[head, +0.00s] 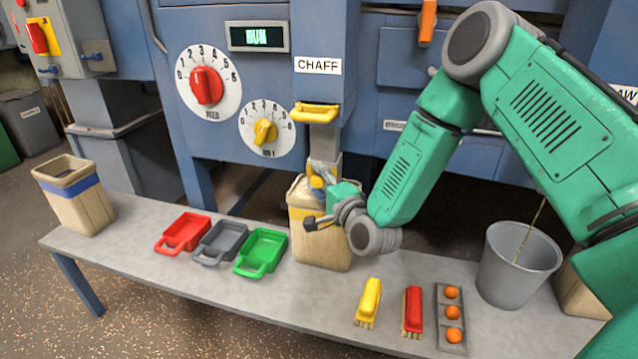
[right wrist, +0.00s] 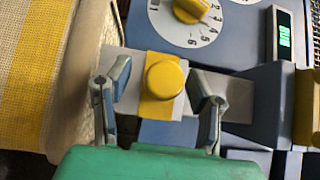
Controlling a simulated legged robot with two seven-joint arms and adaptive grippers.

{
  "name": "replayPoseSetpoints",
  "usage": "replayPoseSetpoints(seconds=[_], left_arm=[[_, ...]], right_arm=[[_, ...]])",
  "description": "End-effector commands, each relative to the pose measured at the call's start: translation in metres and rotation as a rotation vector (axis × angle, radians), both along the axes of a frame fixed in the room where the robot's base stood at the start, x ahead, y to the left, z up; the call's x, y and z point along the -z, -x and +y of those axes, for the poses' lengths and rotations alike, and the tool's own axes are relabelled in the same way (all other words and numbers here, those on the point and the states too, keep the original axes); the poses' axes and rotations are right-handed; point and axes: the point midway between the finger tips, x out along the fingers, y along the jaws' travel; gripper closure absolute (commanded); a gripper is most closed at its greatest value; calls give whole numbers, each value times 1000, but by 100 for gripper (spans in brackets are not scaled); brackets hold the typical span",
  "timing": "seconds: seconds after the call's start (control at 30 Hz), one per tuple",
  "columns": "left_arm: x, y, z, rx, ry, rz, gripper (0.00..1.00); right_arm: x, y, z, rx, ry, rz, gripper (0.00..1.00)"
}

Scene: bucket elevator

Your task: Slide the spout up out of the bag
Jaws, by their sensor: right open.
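The grey spout (head: 323,142) hangs below the blue chute labelled CHAFF. Its lower end reaches the mouth of a tan bag (head: 318,245) on the bench. A round yellow knob (right wrist: 165,79) on a yellow plate sticks out from the spout in the right wrist view. My right gripper (head: 322,190) is at the spout's lower part, just above the bag mouth. In the right wrist view the gripper (right wrist: 160,95) is open, with one finger on each side of the knob and gaps between. The spout's end inside the bag is hidden. My left gripper is out of view.
A yellow handle (head: 316,112) sticks out above the spout. Red, grey and green scoops (head: 262,252) lie left of the bag. Yellow and red brushes (head: 412,311), a tray of orange balls (head: 451,345) and a grey bucket (head: 510,275) stand right. Another bag (head: 82,205) stands at the left end.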

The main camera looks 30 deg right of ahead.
Motion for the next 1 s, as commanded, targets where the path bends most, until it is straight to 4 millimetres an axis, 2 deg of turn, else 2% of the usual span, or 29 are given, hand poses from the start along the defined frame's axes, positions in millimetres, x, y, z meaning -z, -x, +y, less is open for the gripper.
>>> replayPoseSetpoints(seconds=[0.1,0.23,0.27,0.43,0.57,0.67,0.9,1.0], left_arm=[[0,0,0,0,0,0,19],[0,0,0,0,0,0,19],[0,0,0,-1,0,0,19],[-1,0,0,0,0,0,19],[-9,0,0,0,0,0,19],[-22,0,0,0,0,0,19],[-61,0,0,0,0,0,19],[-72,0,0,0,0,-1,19]], right_arm=[[-1,0,1,-1,1,0,51],[0,0,0,-1,-1,0,97],[0,0,0,-1,-1,0,100],[0,0,-1,-1,-2,0,100],[-11,0,-2,2,-1,-1,100],[-28,1,-4,5,-1,-2,100],[-81,0,-5,9,-3,-5,100],[-96,0,-6,10,-1,-4,100]])
